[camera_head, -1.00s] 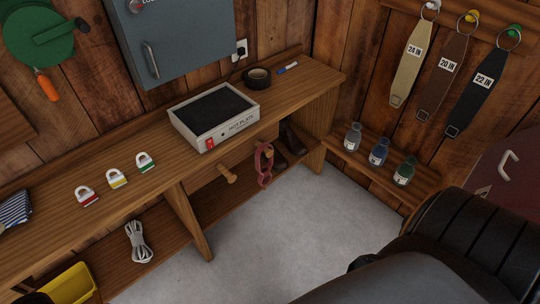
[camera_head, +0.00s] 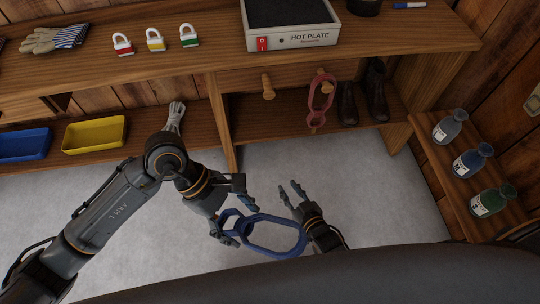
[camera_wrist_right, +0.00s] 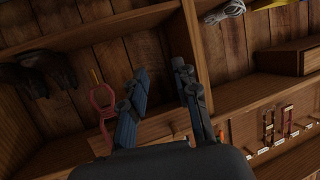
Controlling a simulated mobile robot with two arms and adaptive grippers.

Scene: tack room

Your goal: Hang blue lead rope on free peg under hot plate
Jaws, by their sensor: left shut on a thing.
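The blue lead rope (camera_head: 277,249) is a looped shape held above the floor by my left gripper (camera_head: 234,212), which is shut on its left end. My right gripper (camera_head: 291,190) is open and empty, just above the rope's right side. Its two fingers stand apart in the right wrist view (camera_wrist_right: 165,95). The hot plate (camera_head: 292,38) sits on the bench. Below it, a bare wooden peg (camera_head: 268,87) sticks out at the left. A second peg (camera_head: 321,73) to its right carries a pink-red looped rope (camera_head: 319,101), which also shows in the right wrist view (camera_wrist_right: 103,102).
Dark boots (camera_head: 376,92) stand on the lower shelf right of the pink-red rope. A pale rope coil (camera_head: 175,116), a yellow tray (camera_head: 95,134) and a blue tray (camera_head: 24,144) lie left. Bottles (camera_head: 468,162) stand on the right shelf. A bench upright (camera_head: 222,120) stands left of the pegs.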

